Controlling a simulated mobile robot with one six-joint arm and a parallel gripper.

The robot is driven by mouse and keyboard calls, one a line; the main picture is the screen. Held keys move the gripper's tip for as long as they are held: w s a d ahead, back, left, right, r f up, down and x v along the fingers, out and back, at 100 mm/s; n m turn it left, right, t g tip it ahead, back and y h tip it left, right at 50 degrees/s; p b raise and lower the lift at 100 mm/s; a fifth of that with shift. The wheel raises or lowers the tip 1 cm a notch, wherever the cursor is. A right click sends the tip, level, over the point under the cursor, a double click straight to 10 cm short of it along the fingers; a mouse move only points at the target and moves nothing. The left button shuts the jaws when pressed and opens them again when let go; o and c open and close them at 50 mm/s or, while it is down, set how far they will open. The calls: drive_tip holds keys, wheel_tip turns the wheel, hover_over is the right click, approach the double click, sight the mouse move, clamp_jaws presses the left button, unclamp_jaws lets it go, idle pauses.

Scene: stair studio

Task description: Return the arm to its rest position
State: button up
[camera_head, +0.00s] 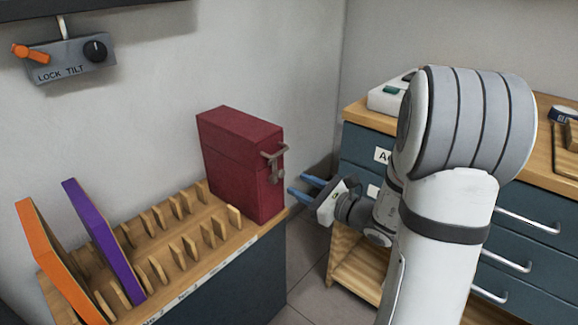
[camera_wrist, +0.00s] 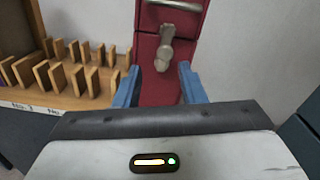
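My gripper (camera_head: 310,188) has two blue fingers and points left toward the red cabinet box. In the wrist view my gripper (camera_wrist: 160,88) has its fingers spread apart, with nothing between them. The red box (camera_head: 238,170) stands upright at the right end of the wooden rack, and it also shows in the wrist view (camera_wrist: 147,50). A grey handle and knob (camera_head: 275,165) are on its front. The knob (camera_wrist: 163,55) shows just beyond the fingertips in the wrist view, apparently apart from them. My arm is bent and extends in front of the drawers.
A wooden slotted rack (camera_head: 215,240) holds an orange panel (camera_head: 55,258) and a purple panel (camera_head: 103,238). Blue drawers (camera_head: 525,235) with a wooden top stand at right. A lock-tilt control box (camera_head: 70,58) is on the wall. Open floor (camera_head: 305,255) lies between rack and drawers.

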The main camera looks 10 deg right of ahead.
drive_tip(key=s+a+r+n+g+p, duration=1.2)
drive_tip(key=s+r+n+p, duration=0.2)
drive_tip(key=s+p, duration=0.1)
drive_tip(key=s+d+r+n+h+p, duration=0.3)
drive_tip(key=d+r+n+h+p, duration=0.1)
drive_tip(key=r+n+h+p, duration=0.1)
drive_tip(key=s+d+r+n+h+p, duration=0.4)
drive_tip(key=d+r+n+h+p, duration=0.1)
drive_tip(key=r+p, duration=0.4)
drive_tip(key=shift+r+n+h+p, duration=0.4)
drive_tip(key=shift+r+n, duration=0.1)
drive_tip(key=shift+n, duration=0.4)
